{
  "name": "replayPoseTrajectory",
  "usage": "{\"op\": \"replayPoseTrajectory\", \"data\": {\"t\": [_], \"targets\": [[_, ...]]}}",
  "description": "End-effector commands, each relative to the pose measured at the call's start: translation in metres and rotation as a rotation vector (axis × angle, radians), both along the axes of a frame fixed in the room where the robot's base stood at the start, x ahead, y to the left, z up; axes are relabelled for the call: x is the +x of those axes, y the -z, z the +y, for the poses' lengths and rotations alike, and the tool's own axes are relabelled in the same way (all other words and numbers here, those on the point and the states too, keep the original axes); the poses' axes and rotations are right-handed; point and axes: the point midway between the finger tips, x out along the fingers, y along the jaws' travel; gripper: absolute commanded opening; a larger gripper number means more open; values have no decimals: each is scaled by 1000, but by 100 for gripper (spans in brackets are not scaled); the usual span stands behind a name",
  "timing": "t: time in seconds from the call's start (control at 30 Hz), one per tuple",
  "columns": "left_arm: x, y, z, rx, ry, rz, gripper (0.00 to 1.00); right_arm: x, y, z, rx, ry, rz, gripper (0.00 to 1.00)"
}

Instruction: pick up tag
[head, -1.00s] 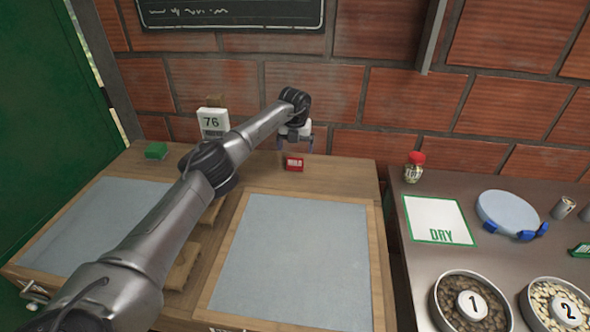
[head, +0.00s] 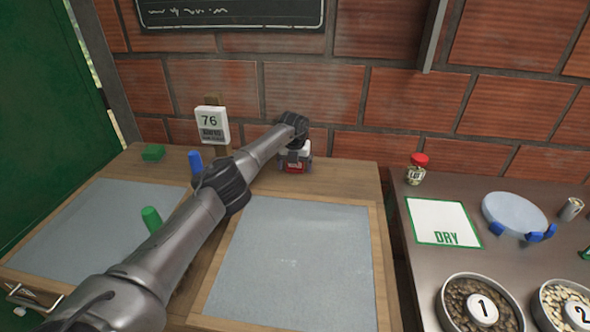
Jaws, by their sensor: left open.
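A small red tag (head: 295,168) with white lettering stands at the back of the wooden bench, near the brick wall. My left gripper (head: 294,162) is over it, its dark fingers on either side of the tag, and the jaws are open. Whether the fingers touch the tag cannot be told. The tag's upper part is hidden by the gripper. A green block (head: 153,152), possibly another tag, lies at the back left of the bench. My right gripper is not in view.
A blue peg (head: 195,161) and a green peg (head: 152,219) rise beside my arm. Grey panels (head: 291,262) cover much of the bench. The right counter holds a DRY card (head: 441,221), a jar (head: 416,170) and bowls (head: 481,304).

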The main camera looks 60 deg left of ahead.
Motion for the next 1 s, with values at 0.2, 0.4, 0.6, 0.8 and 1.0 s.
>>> {"op": "replayPoseTrajectory", "data": {"t": [0.2, 0.4, 0.6, 0.8, 1.0], "targets": [[0, -1, 0, 0, 0, 0, 88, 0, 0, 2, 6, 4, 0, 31], [0, -1, 0, 0, 0, 0, 69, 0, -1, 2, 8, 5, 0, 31], [0, -1, 0, 0, 0, 0, 50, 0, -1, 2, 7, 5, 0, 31], [0, -1, 0, 0, 0, 0, 41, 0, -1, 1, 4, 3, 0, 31], [0, -3, 0, 0, 0, 0, 41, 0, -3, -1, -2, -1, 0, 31]]}}
